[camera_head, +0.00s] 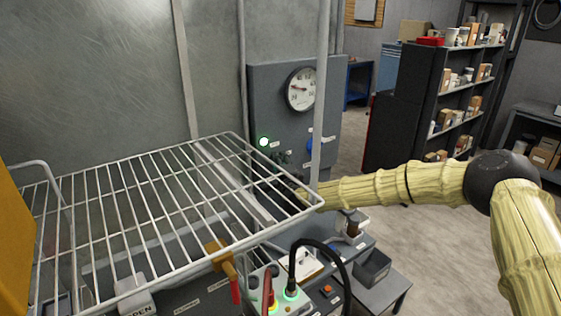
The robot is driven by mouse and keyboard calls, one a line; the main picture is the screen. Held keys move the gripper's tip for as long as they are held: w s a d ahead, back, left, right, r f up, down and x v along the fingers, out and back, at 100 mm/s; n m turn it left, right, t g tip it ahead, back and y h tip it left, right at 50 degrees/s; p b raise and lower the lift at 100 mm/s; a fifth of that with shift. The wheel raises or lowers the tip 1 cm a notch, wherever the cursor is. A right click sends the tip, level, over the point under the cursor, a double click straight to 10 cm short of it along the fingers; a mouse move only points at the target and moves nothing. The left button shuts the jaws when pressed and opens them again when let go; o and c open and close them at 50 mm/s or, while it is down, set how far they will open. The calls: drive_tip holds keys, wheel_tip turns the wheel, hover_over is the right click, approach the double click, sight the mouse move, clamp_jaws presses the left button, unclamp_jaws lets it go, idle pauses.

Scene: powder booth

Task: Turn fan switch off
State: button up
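A grey control panel (275,98) stands against the booth wall, with a round dial gauge (301,89) at its top right. A lit green lamp (264,141) sits on its left side with a small label beside it. A blue part (309,139) shows at the panel's right, partly behind a rack post. I cannot tell which part is the fan switch; the labels are too small to read. My arm reaches in from the right. My gripper (284,160) is at the panel's lower part, largely hidden behind the wire rack, so its fingers and any contact are unclear.
A white wire rack (150,203) fills the left foreground, its corner beside my arm's end. Below are an orange-and-red handle (228,270), a small box (272,287) with green lights and a black cable (334,258). Loaded shelves (428,95) stand behind. Floor at right is clear.

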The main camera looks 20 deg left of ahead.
drive_tip(key=shift+c, duration=0.2)
clamp_jaws()
